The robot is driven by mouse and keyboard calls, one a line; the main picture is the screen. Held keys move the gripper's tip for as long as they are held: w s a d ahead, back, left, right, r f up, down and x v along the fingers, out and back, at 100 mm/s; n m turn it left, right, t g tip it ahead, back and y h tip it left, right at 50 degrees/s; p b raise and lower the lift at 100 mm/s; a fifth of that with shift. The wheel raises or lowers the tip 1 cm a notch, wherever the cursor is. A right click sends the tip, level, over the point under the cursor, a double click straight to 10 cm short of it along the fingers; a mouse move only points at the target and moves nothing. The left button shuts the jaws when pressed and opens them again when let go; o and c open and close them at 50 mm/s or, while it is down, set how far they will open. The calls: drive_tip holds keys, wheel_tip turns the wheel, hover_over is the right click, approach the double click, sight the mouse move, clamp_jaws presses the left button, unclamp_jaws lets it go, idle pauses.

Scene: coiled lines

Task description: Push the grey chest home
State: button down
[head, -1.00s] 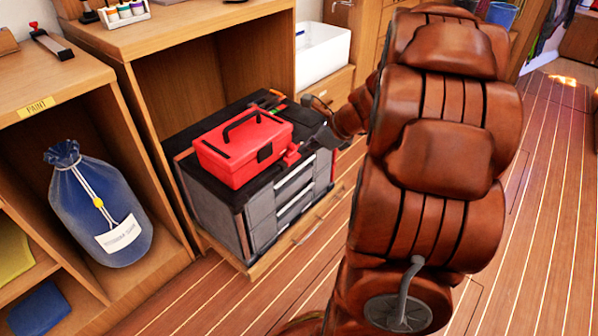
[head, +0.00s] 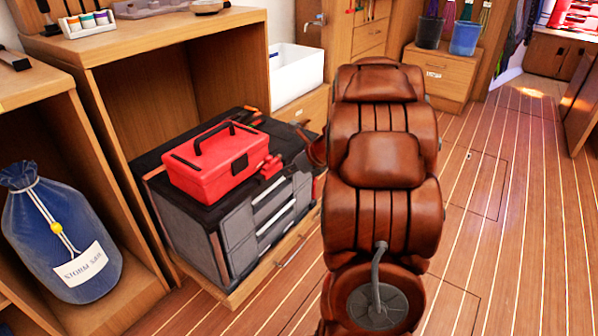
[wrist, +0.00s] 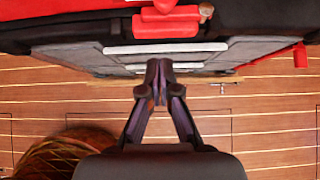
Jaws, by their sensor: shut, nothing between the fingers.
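The grey chest (head: 186,236) has a black top and several drawers with pale pulls. It stands on a wooden slide-out tray (head: 262,285) and sticks out of the open bay of a wooden cabinet (head: 185,45). A red toolbox (head: 212,170) lies on its top. In the wrist view the chest's front (wrist: 85,58) runs across the upper part. My gripper (wrist: 160,68) is shut and empty, with its tips at the drawer fronts; I cannot tell whether they touch. In the head view my arm hides the gripper and the chest's right end.
A blue bag (head: 60,235) sits in the bay to the left. A white basin (head: 296,75) stands behind the chest. The plank floor (head: 510,230) to the right is clear.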

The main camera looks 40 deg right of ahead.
sight(269, 170)
drive_tip(key=shift+w+a+f+b, duration=0.15)
drive_tip(key=shift+w+b, duration=0.15)
drive_tip(key=shift+w, duration=0.45)
drive_tip(key=shift+w+a+b, duration=0.2)
drive_tip(key=shift+w+b, duration=0.05)
drive_tip(key=shift+w, duration=0.5)
drive_tip(key=shift+w+a+f+b, duration=0.15)
drive_tip(key=shift+w+b, duration=0.15)
drive_tip(key=shift+w, duration=0.45)
drive_tip(key=shift+w+r+p, duration=0.1)
drive_tip(key=shift+r+p, duration=0.05)
drive_tip(key=shift+p, duration=0.2)
